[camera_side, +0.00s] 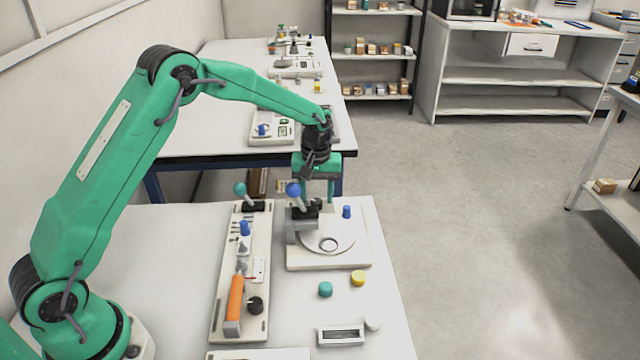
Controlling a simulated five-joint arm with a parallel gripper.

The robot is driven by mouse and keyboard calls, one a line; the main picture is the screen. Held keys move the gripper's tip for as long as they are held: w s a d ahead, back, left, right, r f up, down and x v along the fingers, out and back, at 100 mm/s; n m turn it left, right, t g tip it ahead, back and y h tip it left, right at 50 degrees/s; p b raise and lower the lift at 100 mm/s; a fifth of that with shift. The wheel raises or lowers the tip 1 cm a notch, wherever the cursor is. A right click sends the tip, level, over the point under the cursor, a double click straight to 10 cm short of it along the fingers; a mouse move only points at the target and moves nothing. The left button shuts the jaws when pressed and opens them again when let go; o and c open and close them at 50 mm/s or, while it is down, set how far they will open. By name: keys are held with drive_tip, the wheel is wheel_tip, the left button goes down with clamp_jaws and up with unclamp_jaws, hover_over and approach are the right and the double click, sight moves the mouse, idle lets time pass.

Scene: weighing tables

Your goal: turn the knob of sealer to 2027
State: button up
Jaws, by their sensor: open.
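No label shows which device is the sealer, and no dial numbers are readable. My gripper is well away from the black knob.
A blue-ball lever (293,189) stands just left of my gripper, and a teal-ball lever (240,188) further left. A blue peg (347,212) is to the right. Teal (325,289) and yellow (357,278) caps and a dark-slotted box (341,336) lie in front.

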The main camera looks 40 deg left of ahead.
sight(317, 201)
drive_tip(key=shift+r, duration=3.15)
drive_tip(key=shift+m, duration=0.3)
drive_tip(key=m, duration=0.4)
drive_tip(key=shift+r+m, duration=0.15)
drive_tip(key=shift+m, duration=0.15)
drive_tip(key=shift+f, duration=3.95)
drive_tip(key=c, duration=1)
